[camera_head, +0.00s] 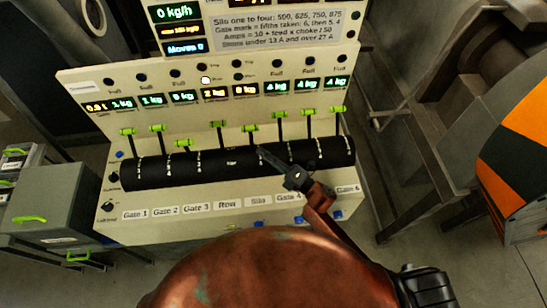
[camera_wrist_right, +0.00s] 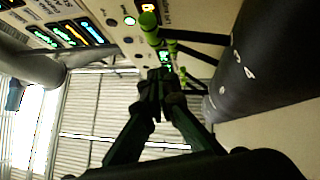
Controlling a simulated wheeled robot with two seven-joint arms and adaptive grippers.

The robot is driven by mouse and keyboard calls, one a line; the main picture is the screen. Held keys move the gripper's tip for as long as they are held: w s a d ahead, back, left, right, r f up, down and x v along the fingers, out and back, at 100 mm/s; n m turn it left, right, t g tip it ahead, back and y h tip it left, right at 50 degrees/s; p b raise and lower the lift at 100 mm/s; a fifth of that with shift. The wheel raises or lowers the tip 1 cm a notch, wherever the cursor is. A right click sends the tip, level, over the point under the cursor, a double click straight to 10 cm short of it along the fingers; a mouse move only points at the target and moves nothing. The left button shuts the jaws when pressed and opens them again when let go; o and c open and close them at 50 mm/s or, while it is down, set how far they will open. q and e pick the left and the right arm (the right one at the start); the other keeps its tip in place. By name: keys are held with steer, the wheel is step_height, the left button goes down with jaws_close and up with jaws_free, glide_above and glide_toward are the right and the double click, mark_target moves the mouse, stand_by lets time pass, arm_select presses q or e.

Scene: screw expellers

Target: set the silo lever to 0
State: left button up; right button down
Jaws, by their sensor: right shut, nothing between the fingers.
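The silo lever (camera_head: 250,128) is a dark stem with a green handle, above the "Silo" label in the row of levers. It stands up from a slot in the black drum (camera_head: 140,175). My right gripper (camera_head: 260,150) is shut and empty, reaching in from the lower right. Its fingertips are over the drum, just below and right of the silo lever's handle. In the right wrist view the closed fingers (camera_wrist_right: 160,78) point toward green lever handles (camera_wrist_right: 149,28), and contact cannot be told. My left gripper is out of view.
Other levers stand close on both sides, with the row lever (camera_head: 218,125) to the left and a gate lever (camera_head: 279,115) to the right. Lit displays (camera_head: 215,93) line the panel above. A grey cabinet (camera_head: 45,205) stands at left, and machinery (camera_head: 440,150) at right.

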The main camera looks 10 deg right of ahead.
mark_target(252, 144)
steer(key=w, duration=0.2)
steer(key=w+a+r+p, duration=0.1)
steer(key=w, duration=0.1)
steer(key=w+a, duration=0.1)
steer(key=w, duration=0.1)
steer(key=shift+r, duration=0.2)
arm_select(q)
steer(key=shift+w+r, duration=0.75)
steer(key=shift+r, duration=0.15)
arm_select(e)
steer(key=shift+s, duration=0.1)
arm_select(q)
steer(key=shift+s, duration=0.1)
